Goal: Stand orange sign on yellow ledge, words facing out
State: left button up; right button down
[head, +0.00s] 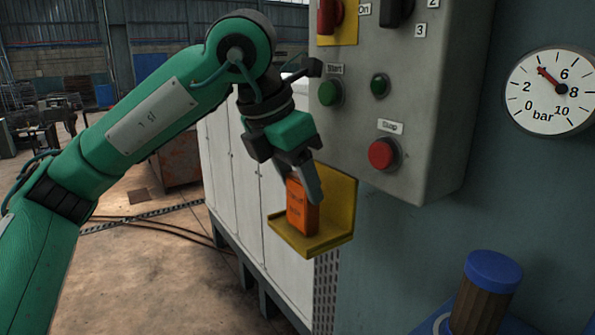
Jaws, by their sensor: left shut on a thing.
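The orange sign (302,214) stands upright on the yellow ledge (318,246), or just at its surface; I cannot tell if it bears fully on it. Dark words show on the sign's face toward me, too small to read surely. My left gripper (305,184) reaches in from the left and is shut on the top of the sign, its fingers covering the upper part. The ledge has a raised back plate to the right of the sign. My right gripper is not in view.
A grey control box with a green Start button (330,92), a red Stop button (383,154) and switches hangs above and right of the ledge. A pressure gauge (552,91) is at the right. A blue-capped cylinder (492,272) stands at lower right.

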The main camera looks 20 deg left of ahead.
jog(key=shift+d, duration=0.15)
pick_arm(q)
jog(key=shift+f, duration=0.15)
jog(key=o, duration=1)
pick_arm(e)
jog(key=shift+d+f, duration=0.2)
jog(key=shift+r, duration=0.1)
pick_arm(q)
jog(key=shift+r, duration=0.3)
jog(key=b+v, duration=0.3)
jog(key=v, duration=0.8)
jog(key=shift+s+r, duration=0.15)
jog(key=shift+r, duration=0.2)
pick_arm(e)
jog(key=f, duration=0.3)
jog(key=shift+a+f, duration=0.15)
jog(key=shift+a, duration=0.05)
